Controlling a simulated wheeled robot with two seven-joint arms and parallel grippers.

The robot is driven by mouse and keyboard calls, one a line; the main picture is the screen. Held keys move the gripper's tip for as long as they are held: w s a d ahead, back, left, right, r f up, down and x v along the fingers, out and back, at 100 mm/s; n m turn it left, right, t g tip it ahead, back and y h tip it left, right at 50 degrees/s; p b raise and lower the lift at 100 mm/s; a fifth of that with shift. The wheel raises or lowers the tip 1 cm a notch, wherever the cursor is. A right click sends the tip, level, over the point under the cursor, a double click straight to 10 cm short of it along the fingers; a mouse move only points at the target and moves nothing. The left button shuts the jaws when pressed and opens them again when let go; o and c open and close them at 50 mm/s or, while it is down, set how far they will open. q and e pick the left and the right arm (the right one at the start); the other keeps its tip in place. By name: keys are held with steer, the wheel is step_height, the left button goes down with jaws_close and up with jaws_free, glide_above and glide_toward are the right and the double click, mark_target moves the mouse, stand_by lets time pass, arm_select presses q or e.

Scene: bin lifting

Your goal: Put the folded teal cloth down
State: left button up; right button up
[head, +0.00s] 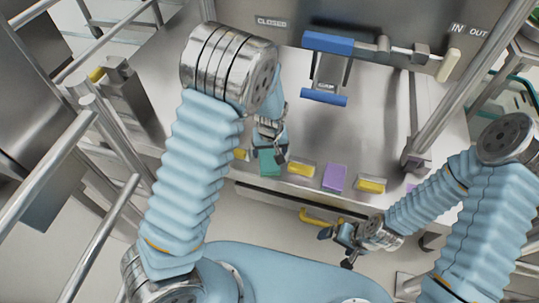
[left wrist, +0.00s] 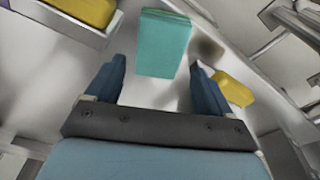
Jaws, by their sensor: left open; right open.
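The folded teal cloth (head: 267,163) lies on the steel surface near its front edge, partly covered by my left gripper (head: 271,147) in the head view. In the left wrist view the cloth (left wrist: 163,42) lies flat, just beyond and between the two spread fingers of my left gripper (left wrist: 158,68). That gripper is open, and nothing is held between its fingers. My right gripper (head: 337,248) is open and empty, low in front of the surface's front edge near a yellow handle (head: 320,217).
Yellow pieces in pale trays (head: 301,170) (head: 371,185) and a purple folded piece (head: 335,177) lie in a row right of the cloth. Another yellow piece (head: 241,154) is close on its left. A blue-handled latch (head: 325,97) stands behind. Metal rails flank both sides.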

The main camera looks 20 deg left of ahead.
mark_target(270, 165)
arm_select(q)
step_height(270, 165, up, 6)
steer(key=f, duration=0.1)
steer(key=s+a+f+m+g+h, duration=0.1)
steer(key=s+f+m+h, duration=0.1)
steer(key=s+f, duration=0.9)
steer(key=s+d+f+h, duration=0.2)
steer(key=s+d+f, duration=0.2)
steer(key=s, duration=0.4)
steer(key=shift+s+f+h+p, duration=0.2)
steer(key=shift+f+h+p, duration=0.2)
steer(key=shift+f, duration=0.2)
steer(key=shift+o, duration=0.3)
steer(key=shift+a, duration=0.15)
